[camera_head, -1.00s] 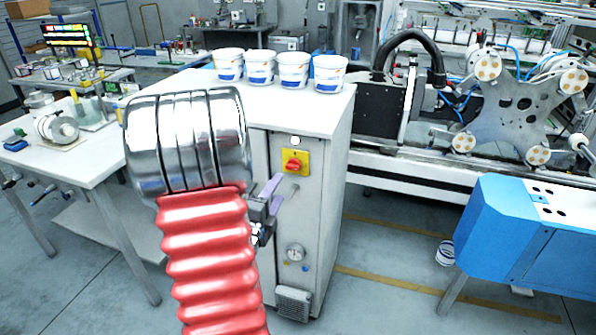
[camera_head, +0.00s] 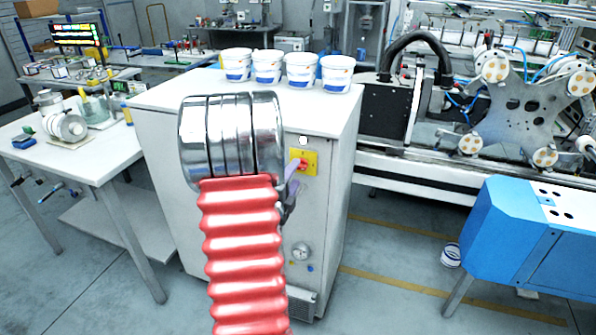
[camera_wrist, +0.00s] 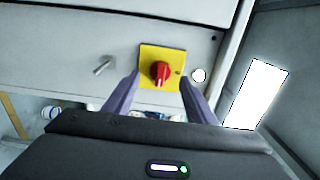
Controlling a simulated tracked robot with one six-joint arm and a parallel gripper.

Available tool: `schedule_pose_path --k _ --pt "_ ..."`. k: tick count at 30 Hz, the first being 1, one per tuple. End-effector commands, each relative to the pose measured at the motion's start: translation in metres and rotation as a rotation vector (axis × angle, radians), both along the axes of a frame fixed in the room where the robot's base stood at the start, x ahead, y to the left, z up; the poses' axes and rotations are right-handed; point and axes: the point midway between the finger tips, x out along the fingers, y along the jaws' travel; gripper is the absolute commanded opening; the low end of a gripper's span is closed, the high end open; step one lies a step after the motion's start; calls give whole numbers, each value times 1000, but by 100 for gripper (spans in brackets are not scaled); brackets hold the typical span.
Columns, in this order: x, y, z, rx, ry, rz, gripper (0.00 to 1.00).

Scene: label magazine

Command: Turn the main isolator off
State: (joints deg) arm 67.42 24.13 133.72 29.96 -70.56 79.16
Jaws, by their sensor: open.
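The main isolator is a red rotary knob (camera_wrist: 161,73) on a square yellow plate (camera_wrist: 157,55), fixed to the front of a white cabinet. In the head view the yellow plate (camera_head: 311,158) shows just right of my arm, with the knob (camera_head: 301,167) partly behind my gripper. My gripper (camera_wrist: 159,84) is open, and its two purple fingers point at the plate, one on each side of the knob in the wrist view. I cannot tell whether the fingers touch anything. In the head view my gripper (camera_head: 292,180) is mostly hidden behind my arm.
The white cabinet (camera_head: 338,150) carries several white tubs (camera_head: 303,72) on top. A metal handle (camera_wrist: 104,66) sticks out from its front near the isolator. A gauge (camera_head: 301,252) sits lower down. A blue machine (camera_head: 520,240) stands to the right, with floor between.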

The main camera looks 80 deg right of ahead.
Motion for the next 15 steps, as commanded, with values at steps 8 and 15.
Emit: schedule_pose_path --k 8,15 --pt "-1 -35 0 0 1 0 51" --pt "-1 -41 0 0 1 2 51"
